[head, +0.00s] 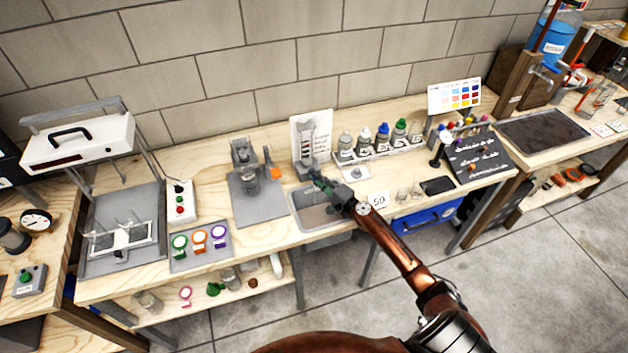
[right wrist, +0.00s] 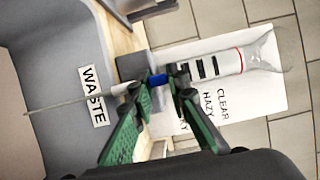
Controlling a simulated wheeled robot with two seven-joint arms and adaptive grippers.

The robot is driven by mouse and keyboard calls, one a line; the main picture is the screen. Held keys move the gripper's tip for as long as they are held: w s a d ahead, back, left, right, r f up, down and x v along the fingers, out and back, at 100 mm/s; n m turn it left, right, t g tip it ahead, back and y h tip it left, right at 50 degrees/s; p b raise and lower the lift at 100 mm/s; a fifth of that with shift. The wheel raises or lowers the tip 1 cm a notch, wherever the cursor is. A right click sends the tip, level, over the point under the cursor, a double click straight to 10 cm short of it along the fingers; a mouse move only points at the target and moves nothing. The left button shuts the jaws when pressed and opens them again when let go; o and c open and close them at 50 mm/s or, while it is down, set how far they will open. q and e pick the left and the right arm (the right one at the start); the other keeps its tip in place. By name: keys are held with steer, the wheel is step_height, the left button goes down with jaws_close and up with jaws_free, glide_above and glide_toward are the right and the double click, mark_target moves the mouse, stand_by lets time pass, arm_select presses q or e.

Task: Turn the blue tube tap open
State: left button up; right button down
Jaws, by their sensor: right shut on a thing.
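The blue tube tap (right wrist: 157,80) sits at the lower end of a clear tube (right wrist: 250,58) with dark marks and a red band. The tube stands before a white card (right wrist: 222,100) reading CLEAR and HAZY; tube (head: 309,138) and card also show in the head view. My right gripper (right wrist: 160,91), with green fingers, is shut on the blue tap, one finger on each side; it also shows in the head view (head: 328,187). A thin pale spout (right wrist: 75,102) runs from the tap over the grey waste basin (head: 318,232). The tap's angle is hard to tell. My left gripper is out of view.
Several capped bottles (head: 383,138) stand in a rack right of the tube. A grey stand (head: 258,205) is left of the basin. A "50" card (head: 378,198) and small glass cups (head: 403,193) lie close to my right gripper.

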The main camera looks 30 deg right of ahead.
steer(key=c, duration=1.8)
jaws_free()
steer(key=shift+c, duration=0.2)
steer(key=s+d, duration=0.2)
steer(key=s, duration=0.9)
steer(key=shift+s, duration=0.4)
